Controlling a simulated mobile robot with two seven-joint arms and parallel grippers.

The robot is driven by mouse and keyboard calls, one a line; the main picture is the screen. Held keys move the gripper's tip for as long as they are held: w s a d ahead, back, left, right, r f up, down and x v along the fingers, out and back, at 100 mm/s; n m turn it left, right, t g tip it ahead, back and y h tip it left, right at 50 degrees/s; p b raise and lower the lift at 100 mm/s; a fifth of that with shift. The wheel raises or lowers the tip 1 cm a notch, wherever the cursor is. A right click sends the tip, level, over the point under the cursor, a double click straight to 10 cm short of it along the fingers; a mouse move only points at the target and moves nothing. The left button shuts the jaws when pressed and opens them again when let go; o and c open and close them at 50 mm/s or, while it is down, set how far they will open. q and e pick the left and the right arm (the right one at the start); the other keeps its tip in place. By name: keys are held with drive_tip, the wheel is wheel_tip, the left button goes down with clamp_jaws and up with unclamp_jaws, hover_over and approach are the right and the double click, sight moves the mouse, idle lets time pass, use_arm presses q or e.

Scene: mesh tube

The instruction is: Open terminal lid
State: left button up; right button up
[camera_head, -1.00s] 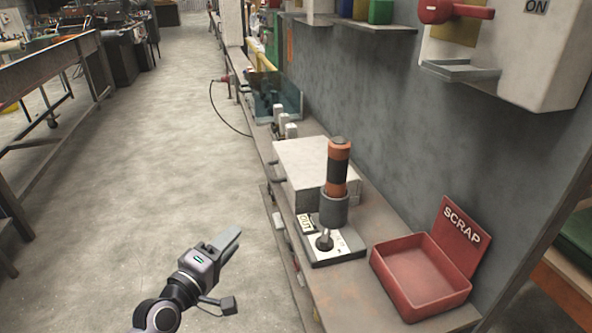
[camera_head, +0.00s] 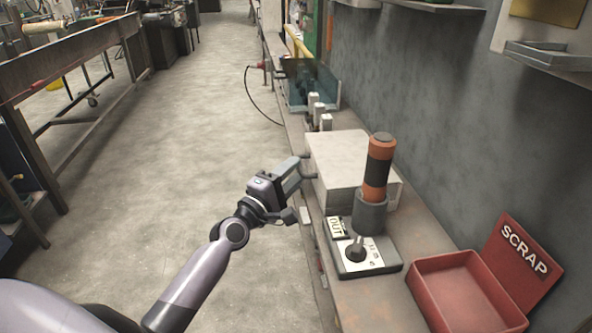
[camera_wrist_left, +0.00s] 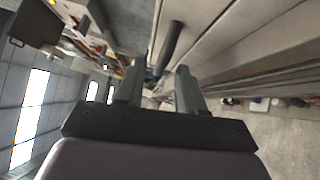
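The terminal's pale, boxy lid (camera_head: 338,155) is down on the bench behind the orange-and-black cylinder. A dark handle (camera_head: 308,177) sticks out from its left side, and a dark bar that looks like this handle shows in the left wrist view (camera_wrist_left: 171,45). My left gripper (camera_head: 292,172) is just left of the handle, over the bench's edge. In the left wrist view its two fingers (camera_wrist_left: 159,82) are apart with nothing between them, and the bar lies beyond the tips. Contact with the handle is not visible. My right gripper is not in view.
The orange-and-black cylinder (camera_head: 379,165) stands in a grey holder on a unit with a dial (camera_head: 356,250). A red SCRAP bin (camera_head: 430,290) is at the front right. A grey wall (camera_head: 450,120) backs the bench. The floor (camera_head: 190,140) to the left is clear.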

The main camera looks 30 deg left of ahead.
use_arm(q)
drive_tip(key=shift+w+d+r, duration=0.1)
drive_tip(key=shift+w+d, duration=0.05)
drive_tip(key=shift+w, duration=0.7)
clamp_jaws()
